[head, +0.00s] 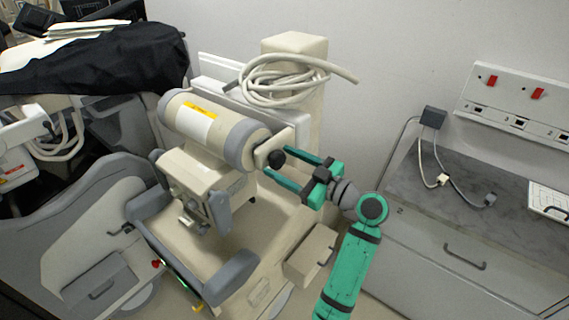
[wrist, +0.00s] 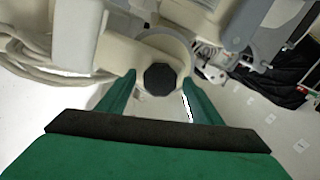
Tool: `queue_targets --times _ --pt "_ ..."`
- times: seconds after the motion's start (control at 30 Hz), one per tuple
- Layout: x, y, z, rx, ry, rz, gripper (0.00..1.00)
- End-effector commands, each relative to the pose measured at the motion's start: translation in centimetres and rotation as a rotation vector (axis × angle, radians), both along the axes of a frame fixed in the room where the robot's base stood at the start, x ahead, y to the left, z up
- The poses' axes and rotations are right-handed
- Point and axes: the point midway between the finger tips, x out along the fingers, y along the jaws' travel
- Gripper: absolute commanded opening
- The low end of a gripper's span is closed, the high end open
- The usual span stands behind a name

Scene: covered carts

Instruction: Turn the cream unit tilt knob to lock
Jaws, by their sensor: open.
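The cream unit (head: 215,125) has a horizontal cylinder with grey end bands and a yellow and white label. A black tilt knob (head: 277,158) sits on a cream bracket at the cylinder's right end. In the wrist view the knob (wrist: 160,79) is a dark many-sided disc. My green gripper (head: 290,172) is open, with one finger on each side of the knob in the wrist view. I cannot tell whether the fingertips reach as deep as the knob. No lock marking is readable.
A grey-topped cabinet (head: 450,200) stands at the right, below a wall socket panel (head: 515,105). A black cover (head: 110,60) drapes over equipment at the left.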

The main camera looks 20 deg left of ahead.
Motion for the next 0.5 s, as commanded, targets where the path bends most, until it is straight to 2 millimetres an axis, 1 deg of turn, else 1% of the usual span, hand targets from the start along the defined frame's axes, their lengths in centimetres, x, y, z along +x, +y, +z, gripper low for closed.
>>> queue_targets --times 0.07,0.17,0.2,0.23,0.27,0.5 --pt "0.0 -0.01 0.0 0.0 0.0 0.0 0.6" --pt "0.0 -0.02 -0.01 0.0 0.0 0.0 0.38" --pt "0.0 -0.02 -0.01 0.0 0.0 0.0 0.28" --pt "0.0 -0.02 -0.01 0.0 0.0 0.0 0.21" --pt "-0.01 -0.03 -0.01 0.0 0.001 0.0 0.18" --pt "0.0 -0.05 -0.02 0.005 0.013 0.0 0.18"
